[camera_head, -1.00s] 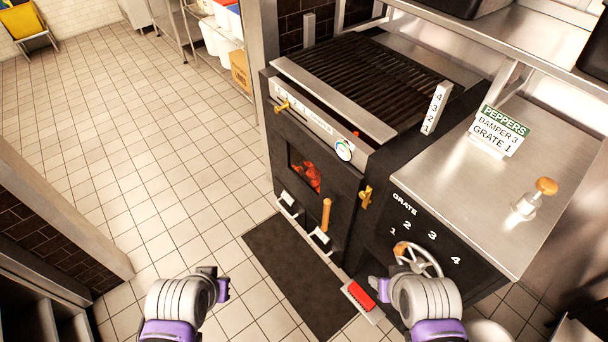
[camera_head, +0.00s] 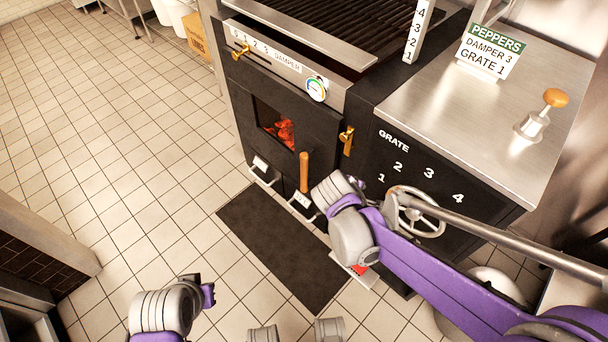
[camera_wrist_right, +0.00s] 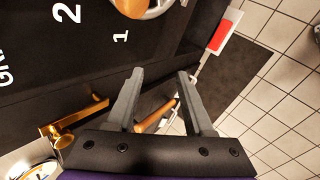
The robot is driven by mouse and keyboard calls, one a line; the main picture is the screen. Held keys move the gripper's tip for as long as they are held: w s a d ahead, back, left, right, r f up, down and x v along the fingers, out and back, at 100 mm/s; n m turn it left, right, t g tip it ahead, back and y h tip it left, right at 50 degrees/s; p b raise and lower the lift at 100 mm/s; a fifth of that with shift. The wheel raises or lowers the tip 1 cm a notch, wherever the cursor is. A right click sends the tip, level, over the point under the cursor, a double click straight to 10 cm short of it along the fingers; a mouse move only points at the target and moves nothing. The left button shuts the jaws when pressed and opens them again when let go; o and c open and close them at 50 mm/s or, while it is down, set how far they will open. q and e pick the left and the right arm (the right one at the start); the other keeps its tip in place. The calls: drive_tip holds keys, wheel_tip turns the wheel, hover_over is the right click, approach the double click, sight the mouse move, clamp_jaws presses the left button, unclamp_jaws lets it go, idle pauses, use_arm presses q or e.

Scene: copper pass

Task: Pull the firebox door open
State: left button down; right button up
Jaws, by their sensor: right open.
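The black firebox door (camera_head: 268,146) is shut on the oven front, with glowing coals behind its window (camera_head: 277,126). A wooden handle (camera_head: 304,172) stands upright at its lower right. A brass latch (camera_head: 346,140) is at its right edge. My right gripper (camera_wrist_right: 159,74) is open and empty in the right wrist view. The wooden handle (camera_wrist_right: 160,115) shows between its fingers, beyond them; contact cannot be told. The brass latch (camera_wrist_right: 70,118) is to its left. In the head view the right fingers are hidden by the wrist. My left gripper (camera_head: 207,291) is low at left, away from the door.
The grate wheel (camera_head: 418,211) is behind my right arm. A dark mat (camera_head: 282,245) covers the floor before the door. A sign (camera_head: 492,50) reads damper 3, grate 1. Tiled floor at left is clear.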

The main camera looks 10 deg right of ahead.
drive_tip(key=w+a+f+n+t+h, duration=0.25)
drive_tip(key=w+f+n, duration=0.2)
drive_tip(key=w, duration=0.45)
drive_tip(key=n+t+h, duration=0.4)
drive_tip(key=n+t, duration=0.2)
drive_tip(key=n, duration=0.7)
approach(303, 174)
drive_tip(key=x, duration=1)
drive_tip(key=shift+w+d+r, duration=0.15)
drive_tip(key=shift+w+d, duration=0.15)
clamp_jaws()
